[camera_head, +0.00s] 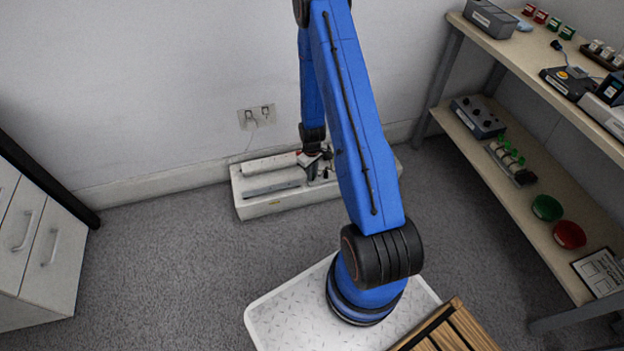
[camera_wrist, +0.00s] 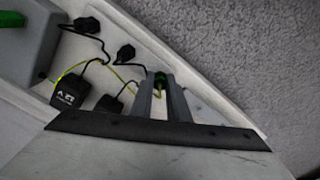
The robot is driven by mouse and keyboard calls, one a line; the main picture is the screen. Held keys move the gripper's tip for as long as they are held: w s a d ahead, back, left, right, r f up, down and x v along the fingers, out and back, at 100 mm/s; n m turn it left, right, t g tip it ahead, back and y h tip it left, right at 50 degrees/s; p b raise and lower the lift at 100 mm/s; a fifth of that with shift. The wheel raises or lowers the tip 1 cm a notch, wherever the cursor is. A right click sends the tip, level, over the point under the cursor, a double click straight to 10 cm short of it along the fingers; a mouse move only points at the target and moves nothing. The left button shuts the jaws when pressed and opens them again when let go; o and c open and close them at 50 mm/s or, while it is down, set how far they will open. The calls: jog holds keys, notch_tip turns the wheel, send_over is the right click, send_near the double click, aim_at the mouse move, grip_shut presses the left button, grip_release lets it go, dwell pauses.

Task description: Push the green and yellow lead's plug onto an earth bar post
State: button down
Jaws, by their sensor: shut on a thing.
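The thin green and yellow lead (camera_wrist: 122,75) runs left from the plug across the trough, past black blocks. In the head view my gripper (camera_head: 318,168) is at the right half of the white trough (camera_head: 262,209) on the floor by the wall; the plug is too small to make out there. I cannot make out an earth bar post in either view, nor whether the plug touches one.
Black adapter blocks (camera_wrist: 71,91) and black plugs (camera_wrist: 126,53) with cords lie left of the fingers. A grey box (camera_wrist: 28,42) stands at far left. A wall socket (camera_head: 257,117) is above the trough. Shelves (camera_head: 535,190) stand right, drawers (camera_head: 36,240) left. Carpet (camera_head: 170,260) between is clear.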

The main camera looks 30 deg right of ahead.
jog(key=shift+r, duration=0.1)
jog(key=shift+r, duration=1.65)
jog(key=shift+a, duration=0.15)
jog(key=shift+w+a+r, duration=0.2)
jog(key=shift+w+a, duration=0.35)
jog(key=shift+a, duration=1)
jog(key=shift+w+a+r, duration=0.25)
jog(key=shift+w+a, duration=0.35)
jog(key=shift+a, duration=0.95)
jog(key=shift+w+a+r, duration=0.2)
jog(key=shift+w+a, duration=0.35)
jog(key=shift+a, duration=1.25)
jog(key=shift+d+f, duration=0.1)
jog(key=shift+f, duration=1.55)
jog(key=shift+f, duration=0.95)
